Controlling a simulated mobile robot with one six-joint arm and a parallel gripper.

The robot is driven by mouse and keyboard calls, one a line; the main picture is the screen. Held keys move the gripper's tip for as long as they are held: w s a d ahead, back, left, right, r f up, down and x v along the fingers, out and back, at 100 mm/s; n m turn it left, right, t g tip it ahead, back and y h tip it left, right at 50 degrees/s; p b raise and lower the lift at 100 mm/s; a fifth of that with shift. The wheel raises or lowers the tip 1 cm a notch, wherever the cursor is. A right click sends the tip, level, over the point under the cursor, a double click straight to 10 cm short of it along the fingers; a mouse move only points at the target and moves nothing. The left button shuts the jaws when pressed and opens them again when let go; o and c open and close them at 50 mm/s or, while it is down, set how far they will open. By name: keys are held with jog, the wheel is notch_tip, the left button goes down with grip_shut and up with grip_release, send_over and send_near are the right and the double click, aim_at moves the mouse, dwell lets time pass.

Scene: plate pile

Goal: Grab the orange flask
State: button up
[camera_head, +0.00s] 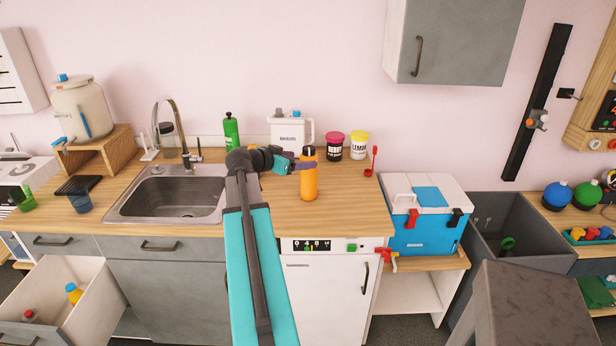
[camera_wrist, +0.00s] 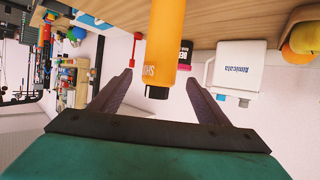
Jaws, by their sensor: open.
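The orange flask (camera_head: 309,182) stands upright on the wooden counter, with a dark cap. My gripper (camera_head: 304,164) is at its upper part, reaching in from the left, with the jaws open. In the wrist view, which is upside down, the flask (camera_wrist: 167,42) shows in the gap between the two spread fingers (camera_wrist: 160,80), with its dark cap toward the palm. The fingers look apart from the flask on both sides. I cannot tell how deep the flask sits between them.
A white jug (camera_head: 289,132), a pink-lidded jar (camera_head: 333,146) and a yellow-lidded jar (camera_head: 359,146) stand behind the flask. A green bottle (camera_head: 231,132) stands near the sink (camera_head: 181,194). A red utensil (camera_head: 373,160) is to the right. The counter in front of the flask is clear.

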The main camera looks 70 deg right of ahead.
aim_at(309, 176)
jog(key=shift+s+d+f, duration=0.15)
jog(key=shift+d, duration=0.15)
jog(key=shift+d, duration=0.15)
jog(key=p+x, duration=0.3)
jog(key=x, duration=0.2)
jog(key=shift+f, duration=0.25)
jog(key=shift+c, duration=0.6)
grip_shut()
